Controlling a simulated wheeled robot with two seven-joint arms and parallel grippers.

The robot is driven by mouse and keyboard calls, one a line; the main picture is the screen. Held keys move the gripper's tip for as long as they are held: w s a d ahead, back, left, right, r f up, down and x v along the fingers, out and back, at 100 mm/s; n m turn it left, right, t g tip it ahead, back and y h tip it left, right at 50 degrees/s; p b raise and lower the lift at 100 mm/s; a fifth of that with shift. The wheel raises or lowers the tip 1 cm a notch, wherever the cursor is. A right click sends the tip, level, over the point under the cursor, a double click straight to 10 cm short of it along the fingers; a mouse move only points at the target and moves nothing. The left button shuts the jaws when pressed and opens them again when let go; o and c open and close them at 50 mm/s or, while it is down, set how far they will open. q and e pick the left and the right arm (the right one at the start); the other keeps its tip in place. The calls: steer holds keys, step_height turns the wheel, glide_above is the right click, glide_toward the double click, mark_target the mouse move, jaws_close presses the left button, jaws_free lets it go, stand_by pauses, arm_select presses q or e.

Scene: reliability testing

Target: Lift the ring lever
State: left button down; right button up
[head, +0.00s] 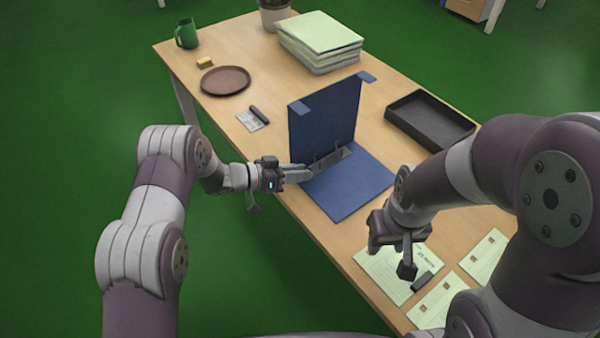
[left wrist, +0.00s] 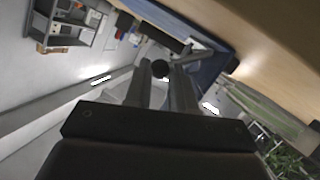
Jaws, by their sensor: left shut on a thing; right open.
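The blue ring binder (head: 348,180) lies open on the table, one cover flat and the other upright. Its grey metal ring mechanism (head: 328,160) runs along the spine. My left gripper (head: 304,174) is at the near left end of the spine. In the left wrist view its two fingers (left wrist: 160,75) are closed on the dark round end of the ring lever (left wrist: 160,68). The fingers hide most of the lever in the head view. My right gripper (head: 376,246) is open and empty above the papers to the right of the binder.
A black tray (head: 464,136) stands right of the binder. Printed papers (head: 385,272) lie at the near right. A stack of pale green folders (head: 320,66), a brown round plate (head: 225,81), a green mug (head: 186,42) and a yellow sponge (head: 205,63) stand further back.

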arm_select(q)
steer(key=shift+w+a+r+n, duration=0.1)
steer(key=shift+w+a+n, duration=0.05)
steer(key=shift+n, duration=0.25)
